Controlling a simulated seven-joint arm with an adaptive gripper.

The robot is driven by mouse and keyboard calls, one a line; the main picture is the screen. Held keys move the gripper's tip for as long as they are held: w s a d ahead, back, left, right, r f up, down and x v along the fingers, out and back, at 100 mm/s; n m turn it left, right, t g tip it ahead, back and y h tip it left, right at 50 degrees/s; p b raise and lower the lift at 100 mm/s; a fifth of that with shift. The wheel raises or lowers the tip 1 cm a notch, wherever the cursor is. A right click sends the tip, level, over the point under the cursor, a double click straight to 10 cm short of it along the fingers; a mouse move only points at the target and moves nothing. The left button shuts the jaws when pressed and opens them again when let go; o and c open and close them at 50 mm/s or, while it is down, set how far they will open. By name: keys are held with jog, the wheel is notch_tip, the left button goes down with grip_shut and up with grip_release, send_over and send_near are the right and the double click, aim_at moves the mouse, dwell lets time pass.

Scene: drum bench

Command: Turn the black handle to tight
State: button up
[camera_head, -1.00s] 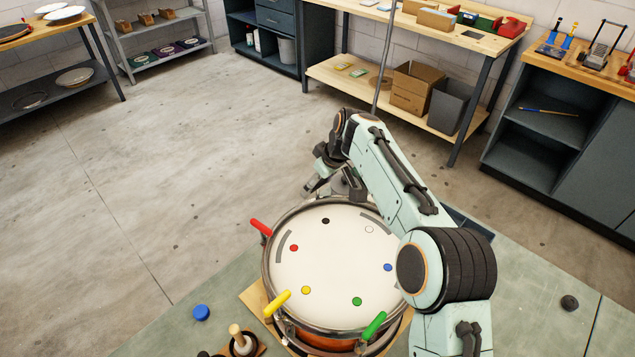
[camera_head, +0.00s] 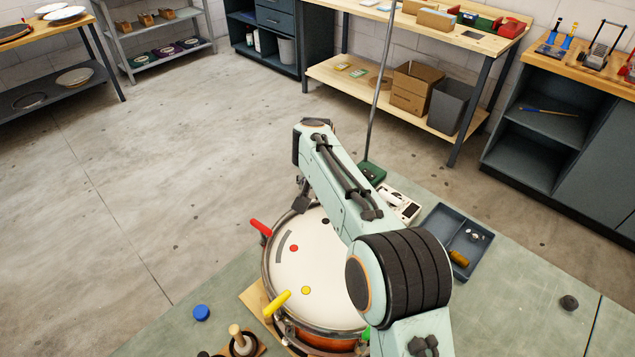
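The drum has a white head (camera_head: 305,255) and a metal rim, and stands on the bench. Coloured dots mark the head; the black dot (camera_head: 325,221) shows at the far side, partly by my arm. I cannot make out the black handle; my arm covers the far rim where it may sit. A red handle (camera_head: 260,228) and a yellow handle (camera_head: 277,303) stick out at the left and front, and a green handle (camera_head: 367,334) is mostly hidden. Part of my gripper (camera_head: 302,199) shows at the far left rim; its fingertips are not clear.
A blue tray (camera_head: 435,227) with small parts and a white device (camera_head: 402,205) lie right of the drum. A blue cap (camera_head: 201,313), a black knob (camera_head: 569,303) and a wooden-handled tool (camera_head: 240,340) lie on the bench. A thin pole (camera_head: 375,120) rises behind.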

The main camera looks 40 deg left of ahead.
jog(key=m, duration=0.2)
jog(key=m+h, duration=0.2)
jog(key=m, duration=0.1)
jog(key=shift+s+f+m+t, duration=0.1)
jog(key=shift+f+m+t, duration=0.2)
jog(key=shift+t, duration=0.1)
jog(key=m+h, duration=0.1)
jog(key=m, duration=0.3)
jog(key=shift+m+h, duration=0.4)
jog(key=o, duration=1.1)
jog(key=shift+o, duration=0.3)
jog(key=shift+r, duration=0.15)
jog(key=shift+r, duration=0.1)
